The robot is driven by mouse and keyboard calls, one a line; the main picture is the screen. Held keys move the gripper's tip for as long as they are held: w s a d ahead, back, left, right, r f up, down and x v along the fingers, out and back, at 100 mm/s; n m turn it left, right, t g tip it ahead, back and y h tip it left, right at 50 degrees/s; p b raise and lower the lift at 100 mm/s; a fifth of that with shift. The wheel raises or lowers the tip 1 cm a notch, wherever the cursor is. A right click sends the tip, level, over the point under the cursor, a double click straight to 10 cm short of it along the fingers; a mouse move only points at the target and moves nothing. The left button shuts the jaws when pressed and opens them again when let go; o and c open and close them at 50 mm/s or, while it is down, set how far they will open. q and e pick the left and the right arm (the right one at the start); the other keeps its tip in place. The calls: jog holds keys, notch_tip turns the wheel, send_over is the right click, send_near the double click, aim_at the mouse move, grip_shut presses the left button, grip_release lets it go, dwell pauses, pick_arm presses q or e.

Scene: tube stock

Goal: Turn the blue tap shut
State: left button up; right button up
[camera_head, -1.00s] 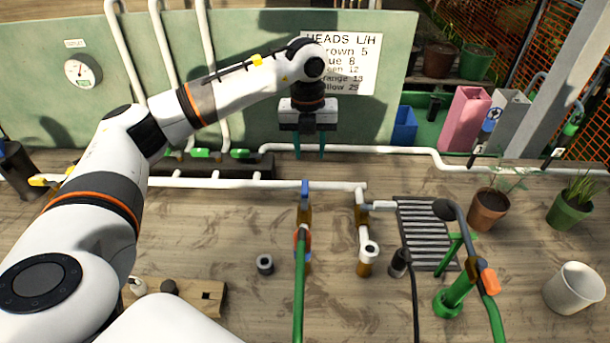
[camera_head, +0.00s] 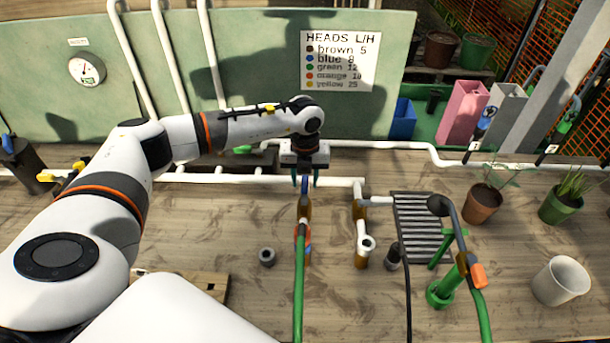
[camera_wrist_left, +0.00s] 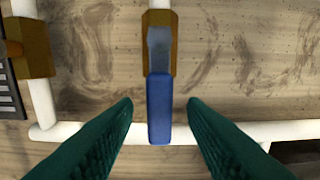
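The blue tap (camera_wrist_left: 159,108) shows in the left wrist view as a blue lever on a brass valve body (camera_wrist_left: 159,24). The lever lies in line with the pipe that runs up the picture. My left gripper (camera_wrist_left: 160,102) is open, with one green finger on each side of the lever and a gap on both sides. In the head view the left gripper (camera_head: 304,182) points down over the pipe junction, and its body hides most of the blue lever. My right gripper is in neither view.
A white pipe (camera_head: 230,179) runs across the bench behind the valve. A green hose (camera_head: 299,290) leads from the valve to the front. A brass-and-white tap (camera_head: 363,245) and a drain grate (camera_head: 424,228) are to the right. A sign (camera_head: 341,61) hangs on the green back panel.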

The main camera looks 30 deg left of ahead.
pick_arm(q)
grip_shut()
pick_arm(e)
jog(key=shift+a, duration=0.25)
